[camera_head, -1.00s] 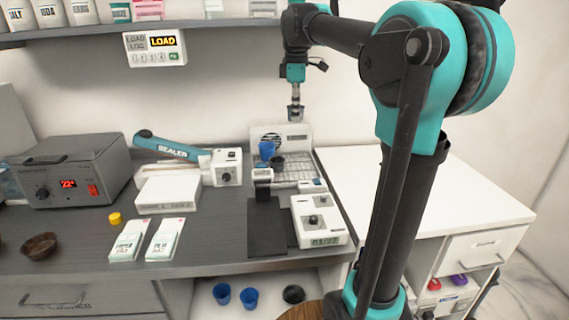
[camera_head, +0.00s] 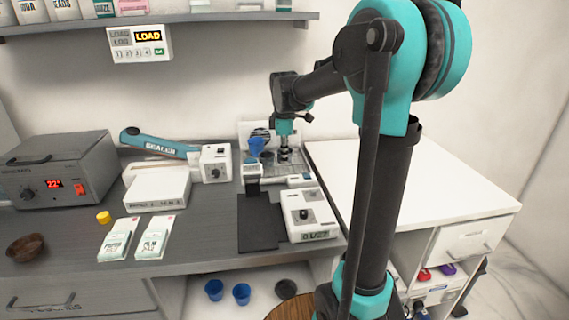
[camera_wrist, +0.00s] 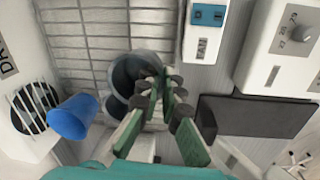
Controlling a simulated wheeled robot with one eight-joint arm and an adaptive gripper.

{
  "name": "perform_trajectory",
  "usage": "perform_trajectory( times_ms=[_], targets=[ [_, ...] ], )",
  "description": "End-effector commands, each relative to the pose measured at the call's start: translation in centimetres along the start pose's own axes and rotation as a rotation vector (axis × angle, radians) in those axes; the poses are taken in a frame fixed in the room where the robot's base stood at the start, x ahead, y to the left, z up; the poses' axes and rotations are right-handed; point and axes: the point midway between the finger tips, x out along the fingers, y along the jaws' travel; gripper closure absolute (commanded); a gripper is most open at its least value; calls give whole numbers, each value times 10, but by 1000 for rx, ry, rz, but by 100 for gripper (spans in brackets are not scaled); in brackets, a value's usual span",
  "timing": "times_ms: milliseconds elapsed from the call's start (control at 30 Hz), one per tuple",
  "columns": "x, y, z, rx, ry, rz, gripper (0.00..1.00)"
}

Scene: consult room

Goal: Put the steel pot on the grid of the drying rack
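The steel pot (camera_wrist: 128,72) is a round grey vessel in the wrist view, over the wire grid of the drying rack (camera_wrist: 82,45). My gripper (camera_wrist: 160,80) has its fingertips close together at the pot's right rim and appears shut on it. In the head view my gripper (camera_head: 284,157) is low over the rack, right of a dark cup (camera_head: 266,158); the pot is too small there to make out clearly. Whether the pot's base touches the grid is hidden.
White devices, one with a knob (camera_head: 305,216), and a black mat (camera_head: 258,222) lie in front. The white counter (camera_head: 410,180) at right is clear.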

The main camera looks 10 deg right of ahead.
Motion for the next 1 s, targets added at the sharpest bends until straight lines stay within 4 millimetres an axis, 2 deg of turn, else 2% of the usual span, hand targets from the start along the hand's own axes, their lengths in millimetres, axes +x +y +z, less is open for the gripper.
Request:
perform_trajectory(
  times_ms=[100, 200, 567, 600, 767, 1000],
  targets=[
    [17, -1, 0, 0, 0, 0, 100],
    [24, -2, 0, 0, 0, 0, 100],
    [27, -2, 0, 0, 0, 0, 100],
    [27, -2, 0, 0, 0, 0, 92],
    [27, -2, 0, 0, 0, 0, 74],
    [27, -2, 0, 0, 0, 0, 74]
  ],
)
